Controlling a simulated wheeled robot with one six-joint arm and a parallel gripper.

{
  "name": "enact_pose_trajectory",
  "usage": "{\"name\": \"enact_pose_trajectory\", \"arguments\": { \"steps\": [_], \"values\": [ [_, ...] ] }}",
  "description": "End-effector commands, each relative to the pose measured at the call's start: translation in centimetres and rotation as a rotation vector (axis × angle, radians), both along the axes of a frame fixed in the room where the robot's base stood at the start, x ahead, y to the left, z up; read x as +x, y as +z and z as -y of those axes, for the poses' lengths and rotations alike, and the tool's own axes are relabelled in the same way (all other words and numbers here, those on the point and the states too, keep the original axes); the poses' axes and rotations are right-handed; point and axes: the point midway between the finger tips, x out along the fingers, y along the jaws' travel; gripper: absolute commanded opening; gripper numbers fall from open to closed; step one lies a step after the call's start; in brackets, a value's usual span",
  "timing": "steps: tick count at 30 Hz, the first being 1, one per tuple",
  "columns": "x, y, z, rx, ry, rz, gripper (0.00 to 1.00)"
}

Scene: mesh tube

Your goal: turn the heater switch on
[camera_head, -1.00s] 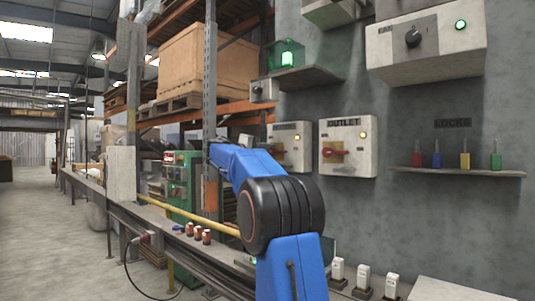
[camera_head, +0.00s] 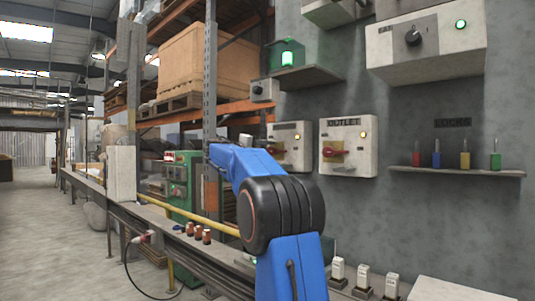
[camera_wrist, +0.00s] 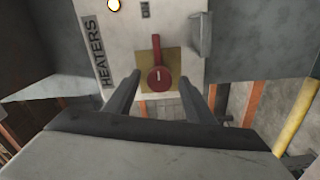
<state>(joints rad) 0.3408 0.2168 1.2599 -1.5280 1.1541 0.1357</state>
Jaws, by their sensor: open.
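The heater switch (camera_wrist: 160,80) is a red rotary handle on a yellow plate, on a pale box (camera_wrist: 180,20) labelled HEATERS, seen in the wrist view. Its handle points toward the top of the picture. My gripper (camera_wrist: 159,79) is open, with one dark finger on each side of the switch. I cannot tell whether either finger touches it.
A similar box labelled OUTLET (camera_head: 347,130) is to its right in the head view. A larger box with a black knob (camera_head: 413,37) is above right. A shelf (camera_head: 450,170) holds small coloured items.

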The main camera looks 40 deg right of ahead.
Motion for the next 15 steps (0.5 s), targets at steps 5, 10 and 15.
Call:
{"name": "enact_pose_trajectory", "arguments": {
  "steps": [5, 10, 15],
  "values": [
    [-0.2, 0.1, -2.3, 0.0, 0.002, 0.0, 0.49],
    [-0.4, 0.0, -5.7, -0.001, 0.004, -0.001, 0.49],
    [-0.6, 0.0, -9.1, 0.0, 0.004, 0.0, 0.49]
  ]
}}
